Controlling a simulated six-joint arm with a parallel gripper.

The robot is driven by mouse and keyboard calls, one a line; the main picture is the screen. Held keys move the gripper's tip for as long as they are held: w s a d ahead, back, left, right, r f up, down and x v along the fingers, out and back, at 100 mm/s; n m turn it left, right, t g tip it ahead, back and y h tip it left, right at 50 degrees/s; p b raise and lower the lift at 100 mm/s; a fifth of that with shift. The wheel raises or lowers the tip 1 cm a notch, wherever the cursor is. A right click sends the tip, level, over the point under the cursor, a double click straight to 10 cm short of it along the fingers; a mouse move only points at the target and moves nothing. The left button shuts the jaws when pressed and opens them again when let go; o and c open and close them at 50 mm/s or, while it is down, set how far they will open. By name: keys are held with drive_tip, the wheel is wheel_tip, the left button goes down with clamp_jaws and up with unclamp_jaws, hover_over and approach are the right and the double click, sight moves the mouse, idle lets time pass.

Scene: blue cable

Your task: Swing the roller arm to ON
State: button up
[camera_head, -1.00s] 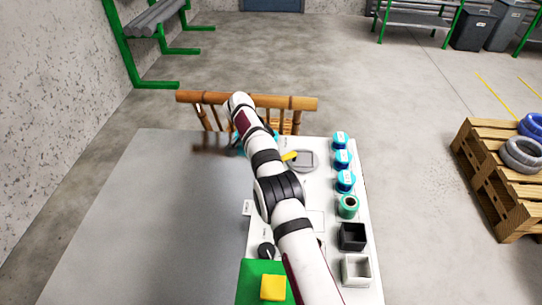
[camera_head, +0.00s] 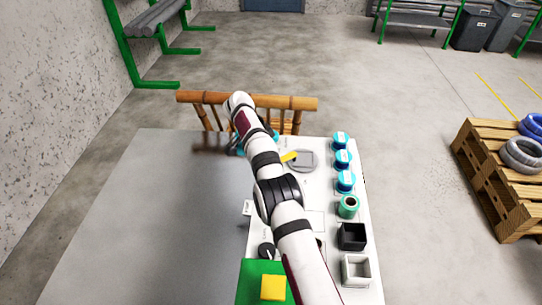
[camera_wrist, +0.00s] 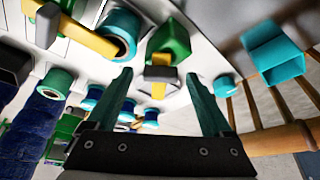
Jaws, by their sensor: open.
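My gripper (camera_wrist: 158,76) is open in the wrist view, its two teal fingers apart. Between and just beyond the fingertips is a green block (camera_wrist: 170,40) with a yellow piece (camera_wrist: 158,71) and a dark grey bar on it. Whether a finger touches it I cannot tell. A longer yellow bar (camera_wrist: 88,36) lies at the upper left, by a teal ring. In the head view a yellow lever tip (camera_head: 288,157) shows beside my arm, next to a grey round part (camera_head: 304,160). My arm hides much of the panel there; I cannot tell any ON marking.
Blue-capped cylinders (camera_head: 343,159), a green ring (camera_head: 348,206), a black box (camera_head: 352,236) and a white box (camera_head: 356,270) line the panel's right edge. A teal block (camera_wrist: 275,54) is at the wrist view's right. A wooden chair (camera_head: 290,103) stands behind the table. The grey table's left (camera_head: 150,220) is clear.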

drive_tip(key=v, duration=0.7)
drive_tip(key=shift+r, duration=0.2)
drive_tip(key=shift+s+a, duration=0.1)
drive_tip(key=s+d+r+n+g+y, duration=0.1)
drive_tip(key=s+d+r+n, duration=0.1)
drive_tip(key=s+d+r, duration=0.55)
drive_tip(key=s+d+r+n+g+y, duration=0.1)
drive_tip(key=s+d+r, duration=0.15)
drive_tip(key=s, duration=0.35)
drive_tip(key=s+d+r+n+y, duration=0.1)
drive_tip(key=s+d+r, duration=0.1)
drive_tip(key=s+r, duration=0.3)
drive_tip(key=s+d+f+y, duration=0.1)
drive_tip(key=s+f, duration=0.2)
drive_tip(key=s, duration=0.9)
drive_tip(key=s+d+f+n+y, duration=0.1)
drive_tip(key=s+f, duration=0.3)
drive_tip(key=s, duration=0.9)
drive_tip(key=shift+s+f+g, duration=0.2)
drive_tip(key=shift+g, duration=0.2)
